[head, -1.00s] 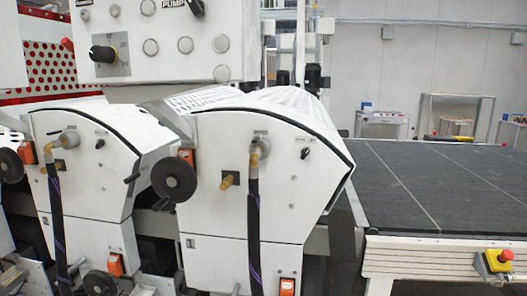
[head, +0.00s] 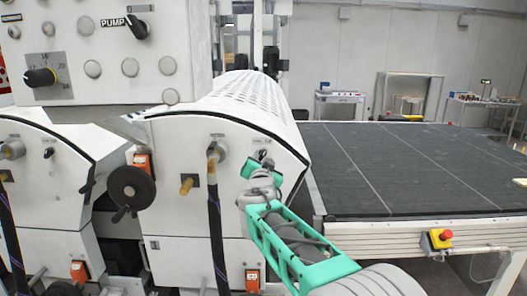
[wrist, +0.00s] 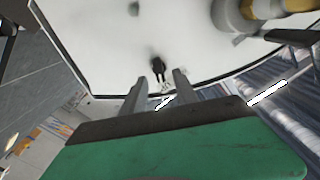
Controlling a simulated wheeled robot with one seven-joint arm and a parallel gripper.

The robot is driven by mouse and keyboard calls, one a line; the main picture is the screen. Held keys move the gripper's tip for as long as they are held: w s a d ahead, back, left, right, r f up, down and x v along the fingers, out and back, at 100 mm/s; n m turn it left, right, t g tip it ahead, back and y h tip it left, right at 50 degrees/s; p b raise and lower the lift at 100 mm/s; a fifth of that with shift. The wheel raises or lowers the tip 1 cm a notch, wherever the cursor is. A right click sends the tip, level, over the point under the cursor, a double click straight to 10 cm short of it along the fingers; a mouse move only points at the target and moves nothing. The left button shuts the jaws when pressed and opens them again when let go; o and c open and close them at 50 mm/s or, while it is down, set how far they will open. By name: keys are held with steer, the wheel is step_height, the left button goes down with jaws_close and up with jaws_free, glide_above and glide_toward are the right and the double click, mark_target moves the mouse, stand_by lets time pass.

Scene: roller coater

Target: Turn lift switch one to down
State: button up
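A small black switch (wrist: 157,65) sits on the white end panel (wrist: 100,45) of the right-hand machine unit. In the wrist view my gripper (wrist: 159,76) is open, its two grey fingers on either side of the switch's near end, apart from it. In the head view my gripper (head: 262,160) is at the upper right of the same panel and largely covers the switch. A similar black switch (head: 48,152) is on the left unit. The labels are too small to read, so I cannot tell which is number one.
A yellow-tipped hose fitting (head: 213,155) with a black hose and a black handwheel (head: 131,187) stand left of my gripper. A control box (head: 105,50) hangs above. The dark conveyor table (head: 400,165) with a red stop button (head: 440,238) lies to the right.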

mark_target(263, 155)
steer(key=w+p, duration=0.1)
steer(key=w, duration=0.2)
steer(key=shift+w, duration=0.25)
jaws_close()
stand_by(0.4)
